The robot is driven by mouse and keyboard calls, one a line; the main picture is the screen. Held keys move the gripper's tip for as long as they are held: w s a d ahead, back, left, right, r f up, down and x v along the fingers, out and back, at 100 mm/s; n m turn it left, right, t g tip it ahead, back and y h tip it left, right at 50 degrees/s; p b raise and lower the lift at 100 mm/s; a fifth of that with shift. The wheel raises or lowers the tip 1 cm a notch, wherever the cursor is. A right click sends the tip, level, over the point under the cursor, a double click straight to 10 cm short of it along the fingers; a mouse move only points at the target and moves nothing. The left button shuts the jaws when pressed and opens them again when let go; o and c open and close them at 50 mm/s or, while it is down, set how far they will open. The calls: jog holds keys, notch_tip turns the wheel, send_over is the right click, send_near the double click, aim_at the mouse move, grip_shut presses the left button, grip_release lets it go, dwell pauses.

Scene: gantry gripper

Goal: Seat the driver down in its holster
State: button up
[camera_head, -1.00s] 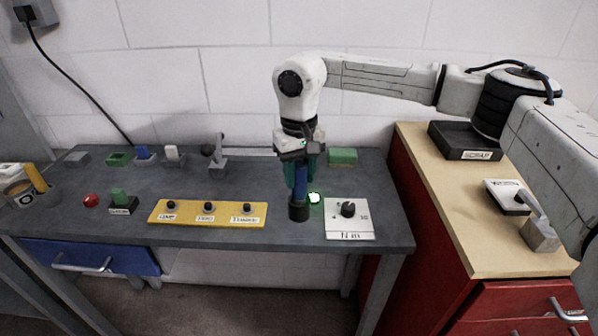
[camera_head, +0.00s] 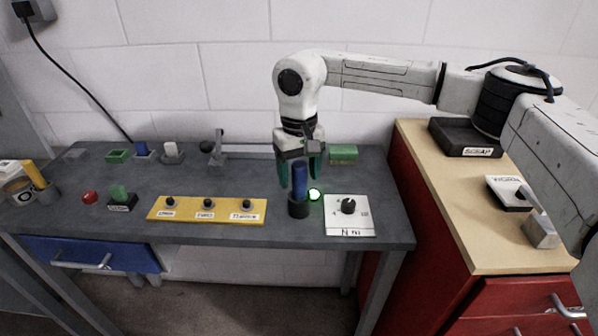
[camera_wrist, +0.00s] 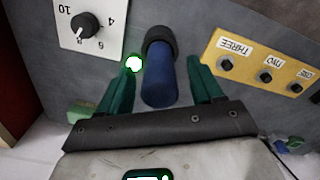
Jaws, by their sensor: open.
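The driver (camera_head: 300,180) has a blue handle and stands upright in its black round holster (camera_head: 298,208) on the grey bench. In the wrist view the blue driver (camera_wrist: 160,83) points toward the camera out of the dark holster ring (camera_wrist: 160,38). My gripper (camera_head: 300,180) is above and around the handle, with its green fingers spread. In the wrist view its fingers (camera_wrist: 163,90) stand apart on both sides of the handle, with gaps. The driver's lower end is hidden inside the holster. A lit green lamp (camera_head: 315,195) is just right of the holster.
A white dial panel (camera_head: 349,228) lies right of the holster, and a yellow button board (camera_head: 185,213) lies left. A green block (camera_head: 343,154) is behind. A black SCRAP tray (camera_head: 466,139) sits on the wooden cabinet at right.

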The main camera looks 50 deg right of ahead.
notch_tip(320, 180, up, 11)
jog(key=shift+f+b, duration=0.15)
jog(key=shift+b, duration=0.2)
dwell(0.6)
